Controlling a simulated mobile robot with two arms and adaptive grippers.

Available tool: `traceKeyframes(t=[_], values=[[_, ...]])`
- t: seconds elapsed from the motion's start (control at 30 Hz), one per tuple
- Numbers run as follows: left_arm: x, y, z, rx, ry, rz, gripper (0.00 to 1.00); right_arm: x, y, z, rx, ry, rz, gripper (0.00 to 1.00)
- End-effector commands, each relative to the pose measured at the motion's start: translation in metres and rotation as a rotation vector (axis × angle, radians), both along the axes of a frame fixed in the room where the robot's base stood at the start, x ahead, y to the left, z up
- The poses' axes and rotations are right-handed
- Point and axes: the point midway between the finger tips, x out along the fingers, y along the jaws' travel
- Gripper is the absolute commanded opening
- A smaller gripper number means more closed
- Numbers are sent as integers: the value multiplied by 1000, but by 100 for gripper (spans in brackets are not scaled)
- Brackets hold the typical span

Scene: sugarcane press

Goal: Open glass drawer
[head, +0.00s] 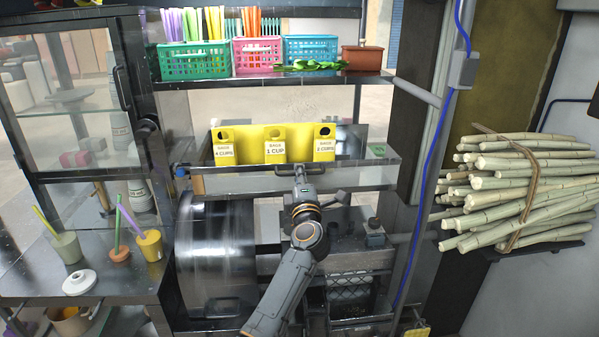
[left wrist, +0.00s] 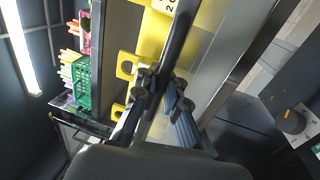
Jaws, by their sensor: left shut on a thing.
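The glass drawer (head: 240,184) is a wide, clear-fronted unit with a metal top rail, at the middle of the head view below the yellow bag holder (head: 250,134). My left gripper (head: 301,178) is at the middle of its front rail, its arm reaching up from below. In the left wrist view, the fingers (left wrist: 157,88) are closed around a dark bar-like handle (left wrist: 176,40) in front of the yellow holder. The gripper hides part of the drawer front. How far the drawer stands out is hard to tell. My right gripper is not in view.
A shelf above holds a green basket (head: 192,61) and other baskets. A glass cabinet (head: 75,105) and a counter with cups (head: 150,245) stand left. A metal drum (head: 215,255) is below the drawer. Bundled sugarcane (head: 520,185) lies on a right-hand rack.

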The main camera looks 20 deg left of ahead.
Motion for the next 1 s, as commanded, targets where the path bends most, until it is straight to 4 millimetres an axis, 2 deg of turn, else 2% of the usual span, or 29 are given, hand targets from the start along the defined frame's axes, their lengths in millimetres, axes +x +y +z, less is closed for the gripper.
traceKeyframes(t=[0.33, 0.4, 0.47, 0.8, 1.0], values=[[0, 0, -1, -1, 2, 0, 0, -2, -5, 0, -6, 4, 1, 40], [0, 0, -1, -1, 2, 0, 20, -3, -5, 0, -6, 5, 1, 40], [0, 0, -1, 0, 1, 0, 32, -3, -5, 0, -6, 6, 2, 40], [-2, -1, -1, -1, 0, 0, 32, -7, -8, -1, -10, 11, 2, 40], [-23, -11, -6, -4, 0, -2, 32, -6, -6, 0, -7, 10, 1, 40]])
